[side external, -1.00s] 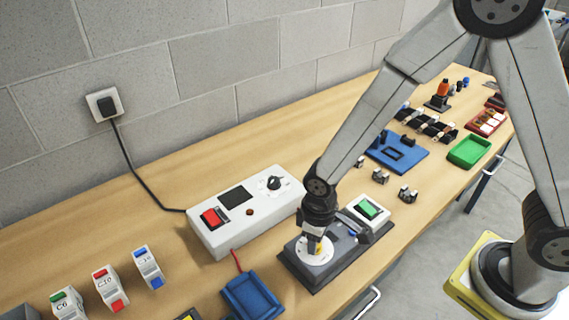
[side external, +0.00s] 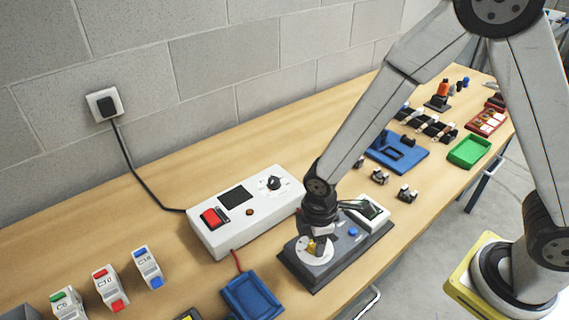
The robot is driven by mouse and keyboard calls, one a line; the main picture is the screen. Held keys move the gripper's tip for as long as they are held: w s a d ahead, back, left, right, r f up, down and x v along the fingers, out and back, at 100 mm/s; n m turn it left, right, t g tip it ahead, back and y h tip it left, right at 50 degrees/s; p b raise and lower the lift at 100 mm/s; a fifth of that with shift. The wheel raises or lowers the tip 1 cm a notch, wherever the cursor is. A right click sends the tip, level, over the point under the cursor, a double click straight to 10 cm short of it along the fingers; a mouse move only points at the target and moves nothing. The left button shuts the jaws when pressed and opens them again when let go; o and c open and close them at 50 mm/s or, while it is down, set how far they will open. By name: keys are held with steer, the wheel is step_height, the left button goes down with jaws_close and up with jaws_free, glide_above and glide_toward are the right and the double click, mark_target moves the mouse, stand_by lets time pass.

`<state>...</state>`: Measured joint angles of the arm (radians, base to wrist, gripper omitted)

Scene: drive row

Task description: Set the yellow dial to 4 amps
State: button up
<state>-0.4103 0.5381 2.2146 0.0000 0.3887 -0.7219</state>
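The yellow dial (side external: 311,246) sits on a round white scale plate (side external: 304,255) at the near left end of a dark grey unit (side external: 333,262). My gripper (side external: 316,245) points down over the plate, with its fingertips at the dial. It appears shut on the dial, which is mostly hidden by the fingers. The scale's numbers and the dial's pointer are too small to read. The same unit has a small blue button (side external: 353,232) and a green switch in a white frame (side external: 375,211), partly covered by a dark part.
A white box (side external: 228,237) with a red switch and black knob stands behind left. A blue tray (side external: 253,297) lies in front left. Several breakers (side external: 148,267) stand at far left. Small clips (side external: 380,177) and a green tray (side external: 468,152) lie toward the right.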

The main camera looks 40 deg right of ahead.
steer(key=o, duration=0.5)
steer(key=shift+c, duration=0.2)
steer(key=shift+r, duration=3.5)
steer(key=shift+d, duration=0.1)
steer(key=shift+d+r+m, duration=0.1)
steer(key=shift+d+m, duration=0.2)
steer(key=shift+m, duration=0.1)
steer(key=s+d+r+m+t, duration=0.1)
steer(key=d+m, duration=0.5)
steer(key=s+d+r+m+t, duration=0.1)
steer(key=s+d+m, duration=0.1)
steer(key=d+m, duration=0.4)
steer(key=shift+s+d+r+t, duration=0.15)
steer(key=shift+d+r+t, duration=0.2)
steer(key=shift+d, duration=0.1)
